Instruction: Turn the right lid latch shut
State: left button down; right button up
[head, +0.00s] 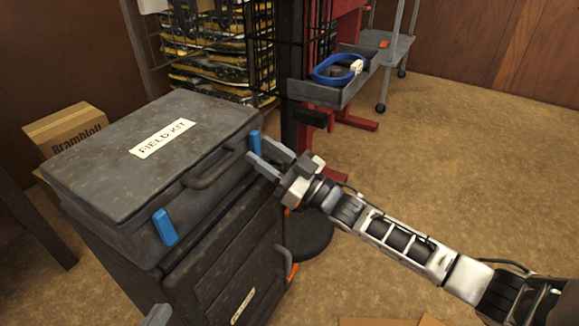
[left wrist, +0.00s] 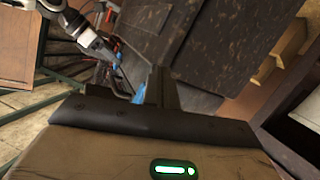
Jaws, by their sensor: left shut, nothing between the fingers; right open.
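The dark grey case (head: 90,165) labelled FIELD KIT has its lid down. The right lid latch (head: 254,143) is a blue tab at the case's right front corner. The left latch (head: 164,227) is a similar blue tab, slightly tilted. My right gripper (head: 259,154) is open, its fingertips close to the right latch; I cannot tell whether they touch it. Only a grey tip of my left gripper (head: 157,314) shows at the head view's bottom edge. In the left wrist view its fingers (left wrist: 162,78) are shut and empty, with a blue latch (left wrist: 139,93) beside them.
The case stands on a dark cabinet (head: 235,265) with a handle and orange parts. A case handle (head: 208,168) sticks out between the latches. A cardboard box (head: 65,128) is behind left. A grey tray (head: 325,92) with a blue ring is behind right. Floor on the right is clear.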

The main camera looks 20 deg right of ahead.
pick_arm(q)
jog(key=shift+a+f+g+y+p, duration=0.3)
jog(key=shift+f+g+p, duration=0.25)
jog(key=shift+p, duration=0.35)
jog(key=shift+w, duration=0.1)
pick_arm(e)
jog(key=v, duration=1.5)
jog(key=shift+s+d+f, duration=0.15)
